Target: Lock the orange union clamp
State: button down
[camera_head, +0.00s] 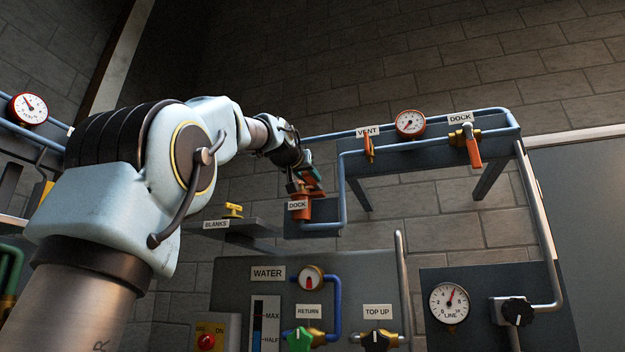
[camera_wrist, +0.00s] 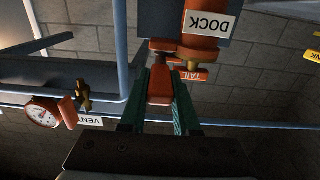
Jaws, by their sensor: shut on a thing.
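The orange union clamp (camera_wrist: 160,88) shows in the wrist view as an orange lever between my green fingers, beside an orange body with a DOCK label (camera_wrist: 207,22). My gripper (camera_wrist: 161,78) is shut on this lever. In the head view my gripper (camera_head: 308,180) is at the left dock, just above its DOCK label (camera_head: 298,205), and hides most of the clamp. Some orange (camera_head: 326,212) shows beside the label. Whether the clamp is locked cannot be told.
Pipes and a grey panel run right from the dock, with the VENT lever (camera_head: 369,147), a gauge (camera_head: 410,123) and a second dock's orange handle (camera_head: 474,152). A yellow blank (camera_head: 233,210) sits on a left shelf. Water controls (camera_head: 300,339) are below.

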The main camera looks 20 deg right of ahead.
jog(key=shift+f, duration=0.1)
jog(key=c, duration=0.6)
grip_release()
jog(key=shift+c, duration=0.2)
jog(key=b+v, duration=0.4)
jog(key=v, duration=0.6)
jog(key=shift+s+a+b, duration=0.25)
jog(key=shift+b, duration=0.05)
